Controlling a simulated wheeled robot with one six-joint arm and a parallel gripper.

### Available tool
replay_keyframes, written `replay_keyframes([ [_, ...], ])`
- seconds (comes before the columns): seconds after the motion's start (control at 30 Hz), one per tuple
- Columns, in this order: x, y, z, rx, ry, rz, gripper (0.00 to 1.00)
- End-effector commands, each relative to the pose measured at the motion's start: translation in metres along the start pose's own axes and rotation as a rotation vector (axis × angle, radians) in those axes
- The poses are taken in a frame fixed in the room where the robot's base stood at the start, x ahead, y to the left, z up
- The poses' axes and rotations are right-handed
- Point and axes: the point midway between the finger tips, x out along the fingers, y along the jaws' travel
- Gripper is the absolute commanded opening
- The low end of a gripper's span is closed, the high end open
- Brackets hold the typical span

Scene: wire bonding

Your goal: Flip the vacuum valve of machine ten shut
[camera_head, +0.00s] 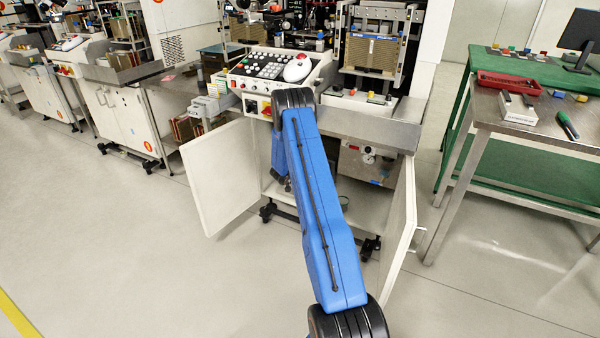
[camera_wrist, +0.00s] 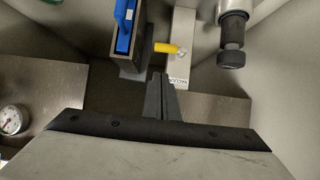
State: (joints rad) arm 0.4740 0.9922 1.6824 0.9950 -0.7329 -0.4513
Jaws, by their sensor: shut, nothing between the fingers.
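In the wrist view, a small yellow lever (camera_wrist: 166,47) sticks out to the left from a pale grey block (camera_wrist: 181,68). The block carries a small label, of which "VACUUM" seems to be the word. My gripper (camera_wrist: 160,80) is shut and empty. Its fingertips are just below the lever in the picture and look apart from it; the depth between them is hard to judge. In the head view, the machine's lower cabinet (camera_head: 365,165) stands open, and my blue arm reaches into it. My gripper and the lever are hidden there.
A blue-handled part (camera_wrist: 124,25) is left of the lever, and a black knob (camera_wrist: 231,57) is to its right. A gauge (camera_wrist: 12,118) is at the left edge. Open cabinet doors, left (camera_head: 222,175) and right (camera_head: 400,220), flank my arm. A steel table (camera_head: 500,110) stands at right.

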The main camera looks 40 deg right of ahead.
Motion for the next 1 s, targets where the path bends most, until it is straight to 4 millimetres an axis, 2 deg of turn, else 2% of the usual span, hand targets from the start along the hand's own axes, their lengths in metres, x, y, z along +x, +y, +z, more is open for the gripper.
replay_keyframes([
  [0.07,0.014,0.001,0.001,0.001,0.000,0.002,0.00],
  [0.2,0.026,0.000,0.017,-0.001,-0.001,0.000,0.00],
  [0.4,0.036,0.000,0.027,0.000,-0.001,0.000,0.00],
  [1.0,0.038,0.001,0.029,0.012,0.000,-0.007,0.00],
])
